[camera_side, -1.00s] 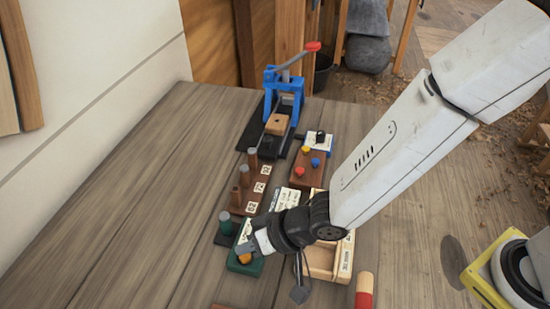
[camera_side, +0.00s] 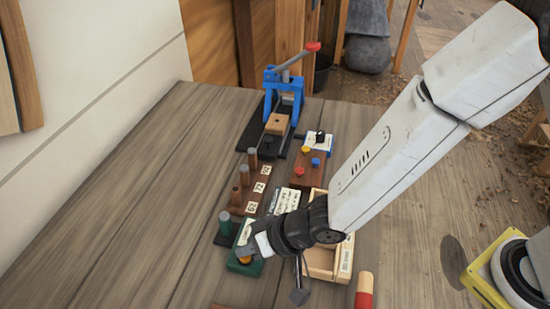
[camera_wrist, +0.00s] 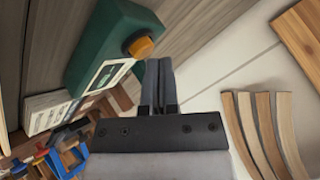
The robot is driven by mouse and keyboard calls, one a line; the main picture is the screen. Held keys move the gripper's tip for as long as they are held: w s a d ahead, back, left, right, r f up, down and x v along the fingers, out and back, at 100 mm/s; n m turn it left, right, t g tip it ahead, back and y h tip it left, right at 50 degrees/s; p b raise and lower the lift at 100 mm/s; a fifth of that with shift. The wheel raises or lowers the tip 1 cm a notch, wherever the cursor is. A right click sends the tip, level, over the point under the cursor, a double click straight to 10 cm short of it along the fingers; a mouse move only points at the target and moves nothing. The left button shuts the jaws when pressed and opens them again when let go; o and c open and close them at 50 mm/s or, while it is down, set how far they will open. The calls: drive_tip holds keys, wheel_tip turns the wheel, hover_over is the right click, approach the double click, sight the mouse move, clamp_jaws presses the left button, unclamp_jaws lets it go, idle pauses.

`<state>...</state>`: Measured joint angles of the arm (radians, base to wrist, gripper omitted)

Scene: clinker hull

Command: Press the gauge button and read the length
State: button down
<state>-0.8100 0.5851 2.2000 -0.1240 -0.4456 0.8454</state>
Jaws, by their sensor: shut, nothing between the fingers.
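The gauge is a green box (camera_side: 236,264) at the near end of the row on the bench; it also shows in the wrist view (camera_wrist: 98,42). Its round orange button (camera_wrist: 141,47) stands out from one face, and the same button (camera_side: 245,260) is partly covered in the side view. A pale panel with dark print (camera_wrist: 108,76) is on the box, too small to read. My gripper (camera_wrist: 158,62) is shut and empty, with its fingertips right beside the button. I cannot tell whether they touch it. My gripper (camera_side: 250,249) hangs over the box in the side view.
A rack of numbered pegs (camera_side: 255,185), a brown block with coloured buttons (camera_side: 309,168) and a blue lever press (camera_side: 284,90) stand behind. A pale wooden tray (camera_side: 343,262) and a red-ended cylinder (camera_side: 364,290) lie to the right. The bench on the left is clear.

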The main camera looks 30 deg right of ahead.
sight(249, 257)
drive_tip(key=shift+f, duration=0.5)
idle(0.8)
drive_tip(key=shift+r, duration=0.9)
drive_tip(key=shift+r, duration=0.1)
drive_tip(key=shift+r, duration=2.45)
